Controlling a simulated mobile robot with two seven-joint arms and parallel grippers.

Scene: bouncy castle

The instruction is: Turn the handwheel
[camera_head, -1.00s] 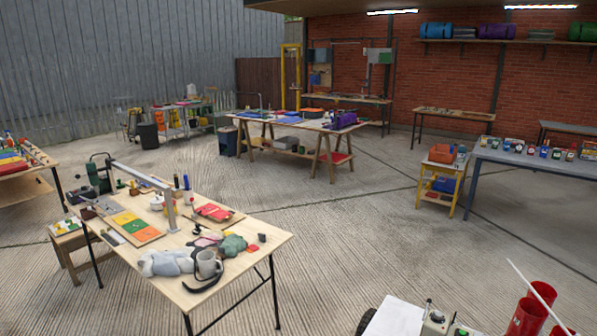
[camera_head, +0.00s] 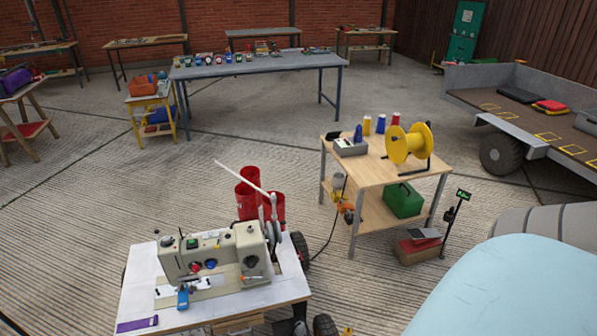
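A beige sewing machine (camera_head: 215,255) stands on a white-topped table (camera_head: 140,292) at the lower left of the head view. A grey upright wheel-like part (camera_head: 271,232) shows at its right end, seen nearly edge-on; I cannot tell for sure that it is the handwheel. A yellow reel (camera_head: 402,146) with a dark stand sits on a wooden trolley (camera_head: 380,172) to the right. Neither of my grippers is in view.
Red cylinders (camera_head: 248,195) stand behind the sewing table, and a thin white rod (camera_head: 240,177) slants above it. A light blue rounded surface (camera_head: 520,285) fills the lower right. A flatbed trailer (camera_head: 500,105) stands at right. Open concrete lies beyond the sewing table.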

